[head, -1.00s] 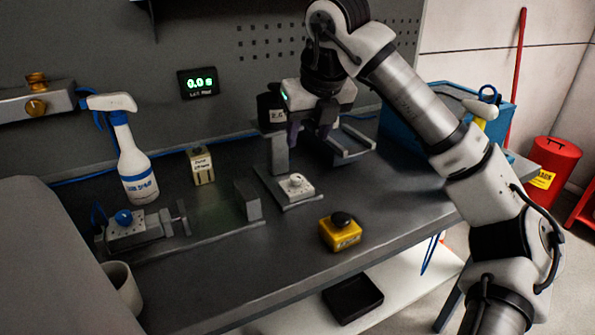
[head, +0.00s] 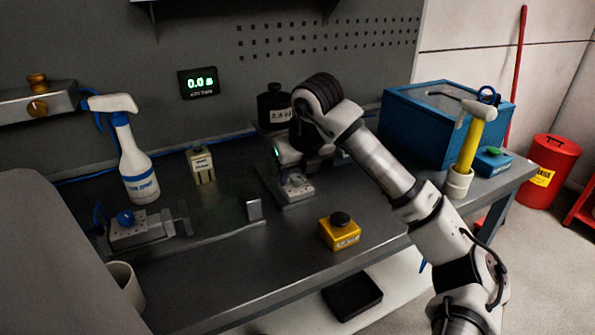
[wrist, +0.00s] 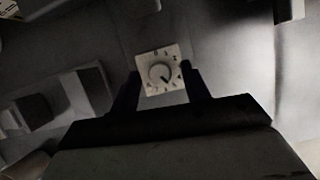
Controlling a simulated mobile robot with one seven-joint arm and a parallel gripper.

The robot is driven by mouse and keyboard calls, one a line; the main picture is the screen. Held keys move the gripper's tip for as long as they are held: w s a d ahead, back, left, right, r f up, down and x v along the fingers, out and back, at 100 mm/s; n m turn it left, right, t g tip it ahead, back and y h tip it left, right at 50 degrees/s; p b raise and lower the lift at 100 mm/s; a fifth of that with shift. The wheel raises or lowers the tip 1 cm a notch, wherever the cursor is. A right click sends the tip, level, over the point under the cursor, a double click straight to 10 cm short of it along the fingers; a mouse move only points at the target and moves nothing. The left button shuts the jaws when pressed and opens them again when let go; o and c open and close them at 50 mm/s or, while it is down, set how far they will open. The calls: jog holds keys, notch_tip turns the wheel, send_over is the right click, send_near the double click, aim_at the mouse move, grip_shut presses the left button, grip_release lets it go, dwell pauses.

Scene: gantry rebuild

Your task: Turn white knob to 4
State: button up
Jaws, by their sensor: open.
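The white knob (wrist: 160,74) sits on a square pale dial plate (wrist: 175,54) with dark marks around it. In the wrist view the plate lies between the two dark fingers of my gripper (wrist: 160,82), which is open. The knob's dark pointer line is toward the lower right in that view; the numbers are too small to read surely. In the head view my gripper (head: 292,183) is low over the dial block (head: 299,196) and hides most of the knob. I cannot tell whether the fingers touch the knob.
A yellow box with a black button (head: 340,232) stands in front. A small upright grey block (head: 252,208) is to the left. A fixture with a blue knob (head: 125,217) and a spray bottle (head: 137,165) are farther left. A black weight (head: 273,105) stands behind.

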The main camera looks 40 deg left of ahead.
jog(key=shift+c, duration=0.5)
jog(key=c, duration=0.9)
jog(key=shift+w+n+g+b, duration=0.15)
jog(key=shift+n+g+b, duration=0.25)
jog(key=shift+n, duration=0.9)
jog(key=shift+w+n+g+y, duration=0.1)
jog(key=shift+n+g+y, duration=0.2)
jog(key=shift+n+g, duration=0.8)
jog(key=shift+n+t, duration=0.3)
jog(key=shift+n, duration=0.3)
jog(key=o, duration=1)
